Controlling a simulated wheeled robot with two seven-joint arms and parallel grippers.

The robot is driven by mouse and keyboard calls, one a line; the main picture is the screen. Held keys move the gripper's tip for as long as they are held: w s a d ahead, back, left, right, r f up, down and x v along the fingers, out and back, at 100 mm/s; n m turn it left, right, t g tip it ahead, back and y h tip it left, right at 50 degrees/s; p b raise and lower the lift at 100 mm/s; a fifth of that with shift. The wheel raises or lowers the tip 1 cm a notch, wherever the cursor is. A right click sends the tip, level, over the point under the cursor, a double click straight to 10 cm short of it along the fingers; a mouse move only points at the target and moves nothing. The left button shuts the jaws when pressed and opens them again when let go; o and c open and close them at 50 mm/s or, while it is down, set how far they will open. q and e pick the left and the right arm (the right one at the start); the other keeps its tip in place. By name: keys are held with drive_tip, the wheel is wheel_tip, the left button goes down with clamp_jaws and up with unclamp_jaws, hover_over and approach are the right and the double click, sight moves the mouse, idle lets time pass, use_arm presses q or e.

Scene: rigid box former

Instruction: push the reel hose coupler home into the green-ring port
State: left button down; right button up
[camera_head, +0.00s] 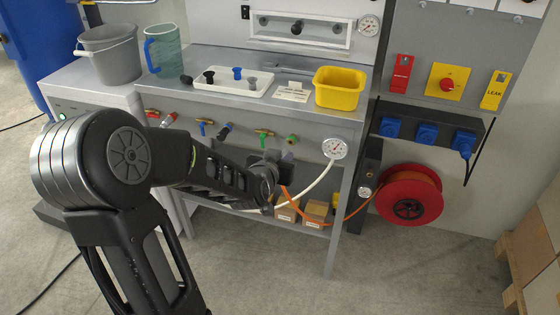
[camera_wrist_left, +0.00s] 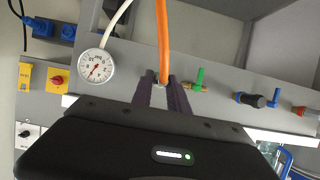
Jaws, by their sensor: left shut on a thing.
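My left gripper (camera_head: 278,162) is in front of the bench's front panel, near the green fitting (camera_head: 292,139). In the left wrist view its two dark fingers (camera_wrist_left: 163,95) are shut on the end of the orange hose (camera_wrist_left: 163,35). The coupler at that end is mostly hidden between the fingers; only a small grey part shows. A green-handled brass fitting (camera_wrist_left: 199,82) sits just right of the fingers there. I cannot tell whether the coupler touches the green-ring port. The hose runs to the red reel (camera_head: 409,195). My right gripper is not in view.
A pressure gauge (camera_head: 335,148) with a white hose is close to the right of my left gripper. Blue and red fittings line the panel to the left. A yellow bin (camera_head: 340,88) and white tray (camera_head: 231,82) stand on the bench. Small boxes (camera_head: 315,212) sit on the lower shelf.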

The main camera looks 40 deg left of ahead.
use_arm(q)
drive_tip(key=shift+w+a, duration=0.3)
drive_tip(key=shift+w, duration=0.5)
drive_tip(key=shift+w+a, duration=0.25)
drive_tip(key=shift+w, duration=0.5)
drive_tip(key=shift+b, duration=0.35)
idle(0.7)
drive_tip(key=shift+w+a, duration=0.1)
drive_tip(key=shift+w, duration=0.2)
idle(0.4)
drive_tip(key=c, duration=1.2)
unclamp_jaws()
drive_tip(key=shift+s, duration=0.1)
approach(286, 150)
drive_tip(key=f, duration=0.1)
drive_tip(key=w+f, duration=0.1)
drive_tip(key=w+a+f+b, duration=0.1)
drive_tip(key=f, duration=0.1)
drive_tip(key=shift+f, duration=0.15)
